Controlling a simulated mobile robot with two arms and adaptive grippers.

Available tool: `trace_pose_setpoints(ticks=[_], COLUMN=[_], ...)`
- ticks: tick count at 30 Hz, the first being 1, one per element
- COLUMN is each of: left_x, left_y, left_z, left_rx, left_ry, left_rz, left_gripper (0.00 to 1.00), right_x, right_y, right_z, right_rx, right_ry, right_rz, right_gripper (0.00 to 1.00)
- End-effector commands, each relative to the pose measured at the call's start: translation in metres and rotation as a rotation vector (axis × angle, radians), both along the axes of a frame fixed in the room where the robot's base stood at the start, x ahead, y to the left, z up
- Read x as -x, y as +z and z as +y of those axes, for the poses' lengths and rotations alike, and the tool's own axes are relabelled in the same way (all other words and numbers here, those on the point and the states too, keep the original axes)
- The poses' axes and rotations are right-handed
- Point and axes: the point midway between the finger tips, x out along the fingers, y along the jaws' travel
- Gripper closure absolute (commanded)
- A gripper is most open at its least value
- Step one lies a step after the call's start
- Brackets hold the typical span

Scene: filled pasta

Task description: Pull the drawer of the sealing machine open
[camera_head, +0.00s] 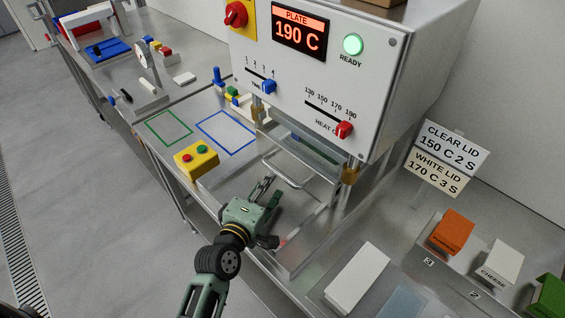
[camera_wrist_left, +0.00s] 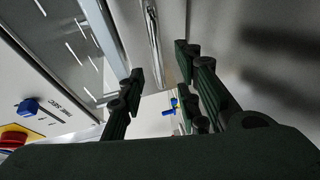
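The sealing machine (camera_head: 390,90) is a large white box with a red display reading 190 C and a lit green READY lamp. Below it is a metal drawer (camera_head: 317,195) with a thin bar handle (camera_head: 288,180). My left gripper (camera_head: 272,192) is over the drawer area, just in front of the handle. In the left wrist view its dark fingers (camera_wrist_left: 162,85) are open and apart, with nothing gripped. The handle bar (camera_wrist_left: 154,45) shows in the gap ahead of the fingers; whether they touch it cannot be told. My right gripper is not in view.
A yellow button box (camera_head: 196,160) stands left of the drawer, near green and blue outlined squares. A white block (camera_head: 357,278) and several coloured packs, including an orange one (camera_head: 453,232), are at the right. A lid sign (camera_head: 450,160) stands beside the machine.

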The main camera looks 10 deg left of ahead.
Motion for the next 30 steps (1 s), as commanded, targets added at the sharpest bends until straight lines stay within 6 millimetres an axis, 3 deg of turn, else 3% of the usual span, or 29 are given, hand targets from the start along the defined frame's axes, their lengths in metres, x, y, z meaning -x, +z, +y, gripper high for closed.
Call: trace_pose_setpoints(ticks=[12,18,22,26,30], left_x=[-0.057,-0.069,-0.070,-0.070,-0.070], left_y=[-0.009,-0.013,-0.013,-0.013,-0.013], left_z=[-0.011,-0.013,-0.013,-0.013,-0.013], left_rx=[-0.001,-0.001,-0.001,-0.001,-0.001], left_ry=[-0.001,0.000,0.000,0.000,0.000], left_rz=[0.000,0.000,0.001,0.001,0.000], left_gripper=[0.69,0.69,0.69,0.69,0.80], right_x=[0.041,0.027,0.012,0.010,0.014], right_y=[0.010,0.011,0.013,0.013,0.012], right_z=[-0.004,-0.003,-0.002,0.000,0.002], right_rx=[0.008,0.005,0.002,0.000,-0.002], right_ry=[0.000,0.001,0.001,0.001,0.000], right_rz=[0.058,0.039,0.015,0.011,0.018], right_gripper=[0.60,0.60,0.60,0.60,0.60])
